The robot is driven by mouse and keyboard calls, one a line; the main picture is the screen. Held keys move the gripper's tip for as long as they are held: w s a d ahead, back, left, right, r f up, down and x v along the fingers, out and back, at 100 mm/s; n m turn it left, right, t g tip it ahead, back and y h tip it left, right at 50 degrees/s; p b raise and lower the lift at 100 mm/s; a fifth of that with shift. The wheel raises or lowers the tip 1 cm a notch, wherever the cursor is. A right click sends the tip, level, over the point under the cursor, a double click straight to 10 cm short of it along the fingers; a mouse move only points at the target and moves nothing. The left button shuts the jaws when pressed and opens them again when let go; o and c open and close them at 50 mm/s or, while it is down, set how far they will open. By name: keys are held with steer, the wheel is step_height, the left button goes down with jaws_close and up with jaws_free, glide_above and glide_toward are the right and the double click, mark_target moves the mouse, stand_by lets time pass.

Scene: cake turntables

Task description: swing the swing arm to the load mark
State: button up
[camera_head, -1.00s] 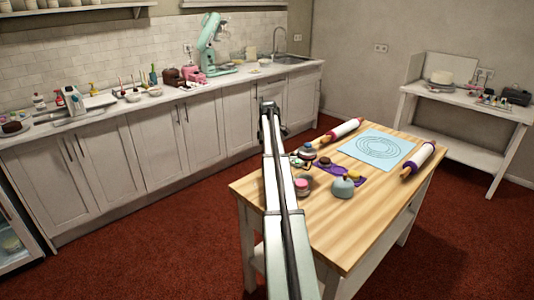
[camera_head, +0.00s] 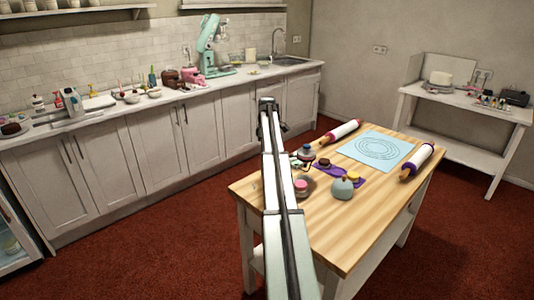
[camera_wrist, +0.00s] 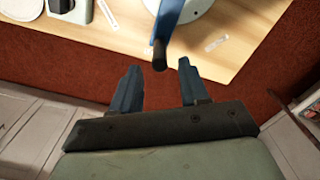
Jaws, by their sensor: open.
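The swing arm (camera_wrist: 168,22) is a blue bar in the wrist view, ending in a dark round knob (camera_wrist: 159,56). It reaches from beside a pale round turntable (camera_wrist: 196,8) out toward the table's edge. My gripper (camera_wrist: 158,66) is open, with its two blue fingers apart. The knob shows between and just beyond the fingertips; I cannot tell whether it touches either one. White label strips lie on the wood, one to the right (camera_wrist: 216,43) and one at upper left (camera_wrist: 108,13). Their writing is too small to read, so I cannot tell which is the load mark.
My arm hides part of the table's left side. Red floor lies beyond its edge.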

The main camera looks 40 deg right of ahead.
steer(key=shift+r, duration=2.4)
